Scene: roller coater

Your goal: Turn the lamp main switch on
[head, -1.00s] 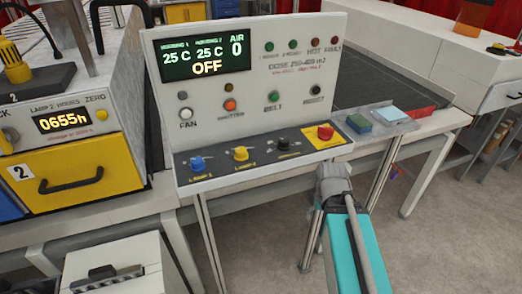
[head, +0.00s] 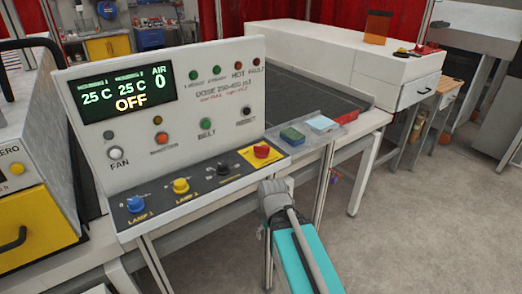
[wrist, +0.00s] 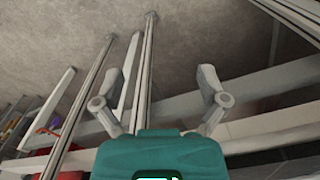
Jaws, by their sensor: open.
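The control panel (head: 170,75) stands at left centre in the head view; its display reads 25 C, 25 C, AIR 0 and OFF. On its lower dark strip are a blue lamp knob (head: 136,204), a yellow lamp knob (head: 181,185), a black knob (head: 223,168) and a red knob on a yellow plate (head: 261,151). The label by the red knob is too small to read. My arm reaches up just below the strip's right end; its gripper fingers cannot be made out there. In the wrist view my gripper (wrist: 160,82) is open and empty, with no knob in view.
A conveyor belt (head: 310,88) runs behind the panel. Beside the panel, a clear shelf holds a green block (head: 292,137) and a light-blue block (head: 321,123). Metal table legs (wrist: 148,65) and rails cross the wrist view. The floor (head: 400,235) at right is clear.

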